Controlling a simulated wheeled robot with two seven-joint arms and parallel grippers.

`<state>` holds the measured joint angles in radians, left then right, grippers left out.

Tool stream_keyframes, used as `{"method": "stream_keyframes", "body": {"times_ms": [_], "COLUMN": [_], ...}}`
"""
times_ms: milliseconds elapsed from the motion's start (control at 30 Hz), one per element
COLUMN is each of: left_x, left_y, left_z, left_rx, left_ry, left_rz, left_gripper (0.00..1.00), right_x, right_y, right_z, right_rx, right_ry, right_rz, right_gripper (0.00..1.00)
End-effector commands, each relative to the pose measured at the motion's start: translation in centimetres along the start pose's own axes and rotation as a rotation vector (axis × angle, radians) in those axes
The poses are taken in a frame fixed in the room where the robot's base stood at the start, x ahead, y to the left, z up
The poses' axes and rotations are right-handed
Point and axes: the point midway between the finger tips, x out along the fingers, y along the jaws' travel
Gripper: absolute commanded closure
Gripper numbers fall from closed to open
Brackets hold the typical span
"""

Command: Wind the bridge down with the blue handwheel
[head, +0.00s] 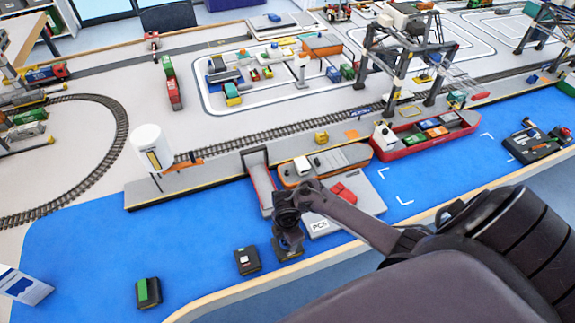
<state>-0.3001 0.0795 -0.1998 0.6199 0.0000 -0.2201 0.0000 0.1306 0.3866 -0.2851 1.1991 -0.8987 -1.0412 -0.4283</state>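A narrow ramp (262,186) with a grey frame and a reddish deck runs from the quay edge down towards the blue water surface; it looks like the bridge. My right gripper (287,222), on the arm from the right, points down over a small dark box (290,250) just below the ramp's near end. The gripper covers most of the box top. I cannot make out the blue handwheel; it may be hidden there. Whether the fingers are open, or touch anything, cannot be told. My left gripper is not in view.
A grey barge (362,192) marked PC5 with red loads lies right of the gripper. An orange ship (325,163) and a red ship (425,137) lie along the quay. Dark boxes (247,260) and (148,292) stand left on open blue surface. A white tank (151,146) stands behind.

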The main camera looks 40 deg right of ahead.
Motion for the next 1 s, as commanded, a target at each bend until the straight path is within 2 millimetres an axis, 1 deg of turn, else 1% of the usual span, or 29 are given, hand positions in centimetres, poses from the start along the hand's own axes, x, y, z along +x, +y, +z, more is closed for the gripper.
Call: {"method": "stream_keyframes", "body": {"times_ms": [200,600,633,767,1000], "left_x": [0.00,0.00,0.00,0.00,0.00], "left_y": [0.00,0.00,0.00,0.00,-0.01], "left_z": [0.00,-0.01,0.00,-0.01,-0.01], "left_rx": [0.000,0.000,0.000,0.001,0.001], "left_ry": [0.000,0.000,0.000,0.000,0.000], "left_rz": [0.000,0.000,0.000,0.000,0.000], "left_gripper": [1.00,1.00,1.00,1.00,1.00], "right_x": [-0.04,-0.03,-0.04,-0.03,-0.01], "right_y": [0.06,0.03,0.03,0.02,0.01], "right_z": [-0.07,-0.10,-0.10,-0.08,-0.04], "right_rx": [-0.036,-0.041,-0.042,-0.040,-0.038], "right_ry": [0.002,0.002,0.002,0.001,0.001], "right_rz": [0.002,0.001,0.001,0.001,0.001], "right_gripper": [0.75,0.75,0.48,0.31,0.30]}}
